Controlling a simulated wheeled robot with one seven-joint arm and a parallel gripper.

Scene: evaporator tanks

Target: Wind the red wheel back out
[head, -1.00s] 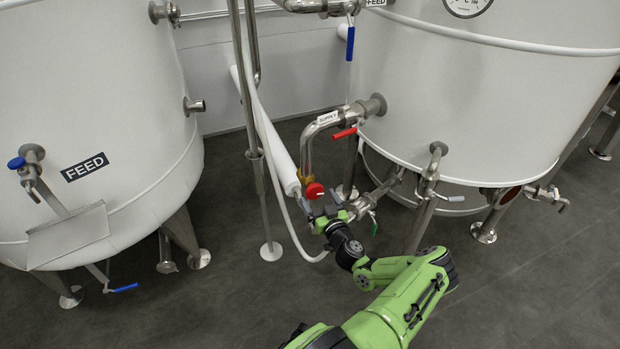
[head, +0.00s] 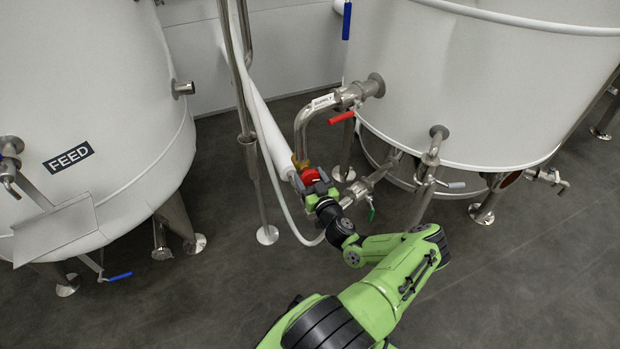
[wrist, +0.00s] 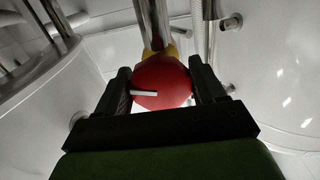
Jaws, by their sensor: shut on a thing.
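The red wheel (head: 310,176) sits at the lower end of the curved steel supply pipe, just below a brass fitting (head: 300,161). In the wrist view the red wheel (wrist: 162,82) is between the two black fingers, with a pale bar mark on its face pointing left of centre. My gripper (head: 316,185) is shut on the wheel; in the wrist view my gripper (wrist: 160,88) has one finger on each side of it. The wheel's far side is hidden.
A red lever (head: 342,118) is above right on the SUPPLY pipe, and a green-handled valve (head: 371,212) hangs close on the right. A white hose (head: 270,135) runs just left. The white tank (head: 460,90) stands behind right; floor is open at lower right.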

